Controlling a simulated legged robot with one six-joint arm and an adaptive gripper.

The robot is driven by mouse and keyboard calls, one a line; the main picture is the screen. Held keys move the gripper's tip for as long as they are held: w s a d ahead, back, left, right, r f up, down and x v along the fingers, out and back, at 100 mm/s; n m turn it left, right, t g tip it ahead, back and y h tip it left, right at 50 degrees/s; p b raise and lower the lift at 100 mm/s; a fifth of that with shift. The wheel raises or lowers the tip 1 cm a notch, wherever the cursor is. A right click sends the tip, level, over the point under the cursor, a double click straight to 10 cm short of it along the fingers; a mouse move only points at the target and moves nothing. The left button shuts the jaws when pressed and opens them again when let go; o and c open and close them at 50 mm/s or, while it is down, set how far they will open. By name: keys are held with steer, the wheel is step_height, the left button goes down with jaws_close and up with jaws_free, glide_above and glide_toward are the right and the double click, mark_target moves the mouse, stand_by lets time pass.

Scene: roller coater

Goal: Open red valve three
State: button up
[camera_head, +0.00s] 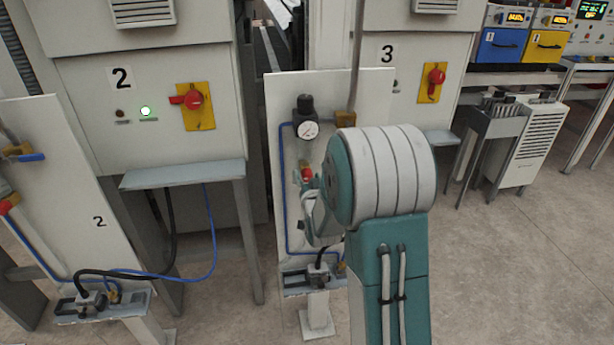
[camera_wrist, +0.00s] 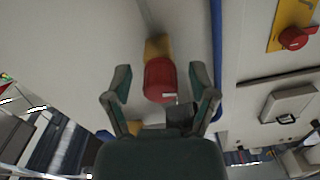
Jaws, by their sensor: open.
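A red valve handle (camera_head: 307,174) sits on the white panel (camera_head: 283,92) in front of cabinet 3, below a pressure gauge (camera_head: 307,130). In the wrist view the red valve handle (camera_wrist: 160,80) shows on a brass-coloured body, between the fingers of my gripper (camera_wrist: 160,88). The fingers are spread, one on each side of the handle, with a visible gap to it. I cannot tell their depth relative to it. In the head view my gripper (camera_head: 312,188) is at the panel, partly hidden by my arm, and covers part of the valve area.
Cabinet 3 (camera_head: 410,52) carries a red rotary switch (camera_head: 436,78) on a yellow plate. Cabinet 2 (camera_head: 75,85) and its shelf (camera_head: 182,174) stand at left. A blue hose (camera_head: 284,205) runs down the panel beside my gripper.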

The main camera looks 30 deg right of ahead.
steer(key=shift+w, duration=0.15)
jaws_close()
steer(key=shift+n, duration=1.6)
jaws_free()
